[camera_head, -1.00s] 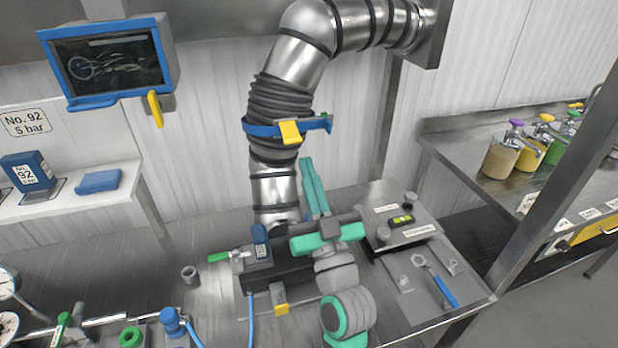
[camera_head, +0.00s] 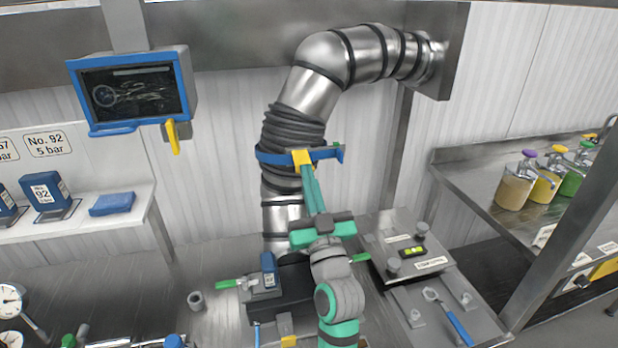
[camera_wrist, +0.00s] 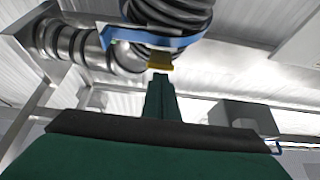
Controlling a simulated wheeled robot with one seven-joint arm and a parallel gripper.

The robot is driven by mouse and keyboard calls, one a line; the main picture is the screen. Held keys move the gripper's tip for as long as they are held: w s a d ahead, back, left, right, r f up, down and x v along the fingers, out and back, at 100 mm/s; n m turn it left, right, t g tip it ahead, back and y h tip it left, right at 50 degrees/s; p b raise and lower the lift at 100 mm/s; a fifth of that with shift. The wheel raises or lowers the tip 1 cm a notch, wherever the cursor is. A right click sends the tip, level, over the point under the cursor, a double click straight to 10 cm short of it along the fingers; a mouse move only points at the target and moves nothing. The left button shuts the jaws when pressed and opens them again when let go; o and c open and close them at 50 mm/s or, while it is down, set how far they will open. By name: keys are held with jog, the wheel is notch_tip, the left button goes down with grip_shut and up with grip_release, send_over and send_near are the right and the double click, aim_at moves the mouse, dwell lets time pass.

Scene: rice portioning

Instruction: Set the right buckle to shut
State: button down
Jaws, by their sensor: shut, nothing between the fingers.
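A blue band (camera_head: 270,157) with a yellow clasp (camera_head: 302,158) circles the dark ribbed sleeve (camera_head: 294,128) of the steel duct. The band's blue end sticks out to the right. My gripper (camera_head: 309,172) points up at the clasp, its tips shut and empty. The fingertips are right below the clasp; I cannot tell if they touch it. In the wrist view the shut green fingers (camera_wrist: 159,85) end just under the yellow clasp (camera_wrist: 160,67) on the blue band (camera_wrist: 178,43). Whether the clasp is shut is unclear.
Below, a dark block (camera_head: 285,291) has a green handle (camera_head: 238,282) at its left; another green handle (camera_head: 362,257) shows right of my arm. A steel panel box (camera_head: 402,256) and a blue-handled wrench (camera_head: 458,328) lie right. A screen (camera_head: 135,90) hangs left.

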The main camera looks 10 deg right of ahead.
jog(key=f, duration=0.1)
jog(key=w+f, duration=0.1)
jog(key=f, duration=0.1)
jog(key=shift+w+f, duration=0.15)
jog(key=shift+f, duration=0.1)
